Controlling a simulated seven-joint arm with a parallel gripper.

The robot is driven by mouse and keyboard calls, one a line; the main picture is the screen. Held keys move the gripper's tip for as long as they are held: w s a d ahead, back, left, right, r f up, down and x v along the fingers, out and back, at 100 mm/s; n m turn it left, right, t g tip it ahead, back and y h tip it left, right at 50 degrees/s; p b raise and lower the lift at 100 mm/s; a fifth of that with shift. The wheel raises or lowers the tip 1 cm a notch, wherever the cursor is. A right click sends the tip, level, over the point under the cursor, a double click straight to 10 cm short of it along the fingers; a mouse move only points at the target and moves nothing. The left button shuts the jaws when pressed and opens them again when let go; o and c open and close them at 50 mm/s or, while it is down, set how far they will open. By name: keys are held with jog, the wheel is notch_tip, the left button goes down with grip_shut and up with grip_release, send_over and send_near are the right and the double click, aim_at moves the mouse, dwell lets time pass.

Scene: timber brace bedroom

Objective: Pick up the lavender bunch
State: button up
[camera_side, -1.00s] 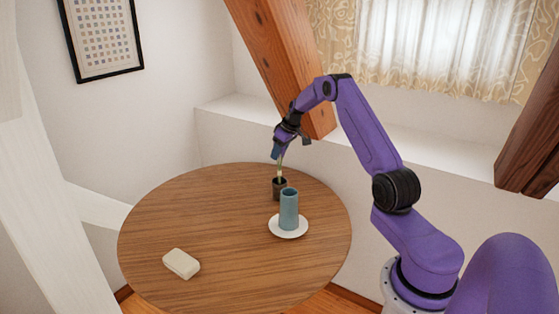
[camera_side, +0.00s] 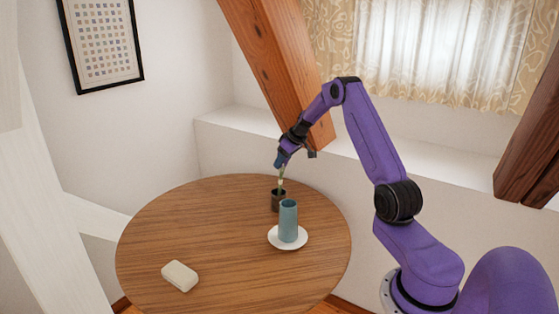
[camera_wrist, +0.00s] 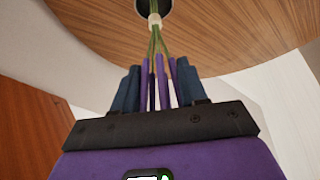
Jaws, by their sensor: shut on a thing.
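My gripper (camera_side: 280,163) is shut on the lavender bunch and stands above the far part of the round table. In the wrist view the purple flower heads (camera_wrist: 161,80) lie between my blue fingers (camera_wrist: 152,85). The green stems (camera_wrist: 157,42) run away from my gripper to a pale band. In the side view the lavender bunch (camera_side: 282,180) hangs about upright below my gripper, over a small dark cup (camera_side: 279,203). The cup also shows in the wrist view (camera_wrist: 154,5). I cannot tell whether the stem ends are inside the cup or just above it.
A blue-green cylinder (camera_side: 288,220) stands on a white saucer (camera_side: 277,240), close in front of the cup. A cream bar (camera_side: 180,276) lies at the front left of the wooden table (camera_side: 215,225). A slanted timber brace (camera_side: 268,65) rises behind my gripper. The table's left half is mostly clear.

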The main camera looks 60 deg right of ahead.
aim_at(286, 168)
jog(key=shift+s+f+t, duration=0.15)
jog(key=shift+s+t, duration=0.4)
jog(key=shift+s, duration=0.3)
jog(key=shift+s+f+t, duration=0.15)
jog(key=shift+s+t, duration=0.4)
jog(key=shift+s, duration=0.3)
jog(key=s+r, duration=0.3)
jog(key=r, duration=0.8)
jog(key=shift+s+r+g, duration=0.65)
jog(key=shift+s+g, duration=0.85)
jog(key=shift+s, duration=8.95)
jog(key=w+a+r, duration=0.5)
jog(key=w+a, duration=0.2)
jog(key=w, duration=0.1)
jog(key=w+a+r, duration=0.5)
jog(key=w+a, duration=0.2)
jog(key=w, duration=0.1)
notch_tip(286, 168, down, 16)
